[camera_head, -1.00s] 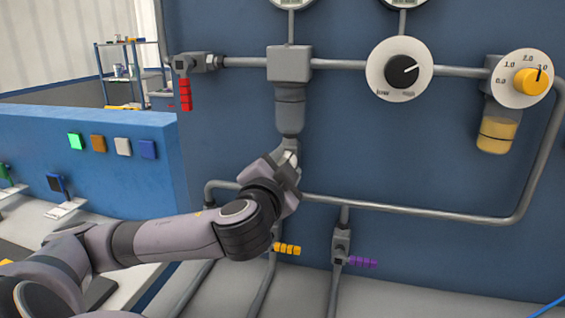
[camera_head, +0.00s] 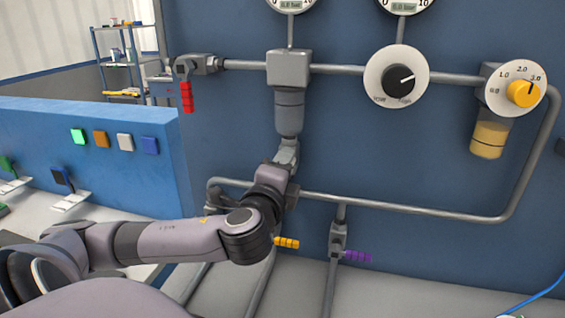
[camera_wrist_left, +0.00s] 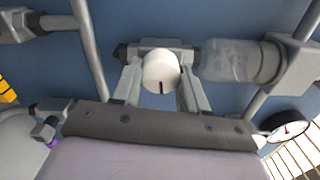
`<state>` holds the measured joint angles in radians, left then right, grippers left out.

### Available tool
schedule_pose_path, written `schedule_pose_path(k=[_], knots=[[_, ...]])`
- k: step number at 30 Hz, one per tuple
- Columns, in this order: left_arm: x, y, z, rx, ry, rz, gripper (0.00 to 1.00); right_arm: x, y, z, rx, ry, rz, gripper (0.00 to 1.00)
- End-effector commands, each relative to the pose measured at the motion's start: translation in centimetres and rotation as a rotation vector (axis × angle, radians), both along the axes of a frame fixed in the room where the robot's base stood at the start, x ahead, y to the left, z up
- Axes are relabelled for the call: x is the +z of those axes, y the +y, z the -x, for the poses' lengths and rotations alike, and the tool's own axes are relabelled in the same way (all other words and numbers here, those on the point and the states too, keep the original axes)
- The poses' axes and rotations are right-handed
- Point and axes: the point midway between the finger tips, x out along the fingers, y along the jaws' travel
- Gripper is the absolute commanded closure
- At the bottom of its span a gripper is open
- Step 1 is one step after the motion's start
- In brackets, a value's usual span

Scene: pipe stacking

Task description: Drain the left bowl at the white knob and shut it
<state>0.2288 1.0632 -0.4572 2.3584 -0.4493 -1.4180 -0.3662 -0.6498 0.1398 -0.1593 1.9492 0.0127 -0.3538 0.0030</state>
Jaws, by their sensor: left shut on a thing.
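The left bowl (camera_head: 289,112) hangs under a grey block on the upper pipe. In the left wrist view the bowl (camera_wrist_left: 228,62) looks cloudy and translucent; I see no coloured liquid in it. The white knob (camera_wrist_left: 160,70) sits on the fitting at the bowl's end, with a short dark line on its face. My left gripper (camera_wrist_left: 160,76) is shut on the knob, one finger on each side. In the head view my left gripper (camera_head: 287,155) is just below the bowl and hides the knob. My right gripper is in neither view.
A second bowl (camera_head: 489,138) with yellow contents hangs at the right under a yellow dial (camera_head: 522,93). A black dial (camera_head: 398,78) is between them. Red (camera_head: 187,97), yellow (camera_head: 287,243) and purple (camera_head: 357,256) valve handles are around. A lower pipe (camera_head: 400,206) runs close by my gripper.

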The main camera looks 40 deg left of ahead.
Motion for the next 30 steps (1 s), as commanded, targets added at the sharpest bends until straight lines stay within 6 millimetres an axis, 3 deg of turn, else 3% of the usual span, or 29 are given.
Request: schedule_pose_path(k=[1,9,25,26,27,30], knots=[[0.68,0.10,-0.12,0.000,-0.003,-0.027,0.87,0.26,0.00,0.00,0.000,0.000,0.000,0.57],[0.60,0.10,-0.11,0.000,0.037,-0.103,0.87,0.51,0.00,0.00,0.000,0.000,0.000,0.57],[0.56,0.11,-0.11,0.000,0.047,-0.123,0.87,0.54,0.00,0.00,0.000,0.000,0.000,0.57],[0.56,0.10,-0.12,0.000,0.047,-0.123,0.47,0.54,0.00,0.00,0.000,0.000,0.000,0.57],[0.53,0.09,-0.11,-0.001,0.048,-0.122,0.34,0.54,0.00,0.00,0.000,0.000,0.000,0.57],[0.38,0.08,-0.08,0.000,0.051,-0.120,0.31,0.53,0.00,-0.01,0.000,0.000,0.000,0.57]])
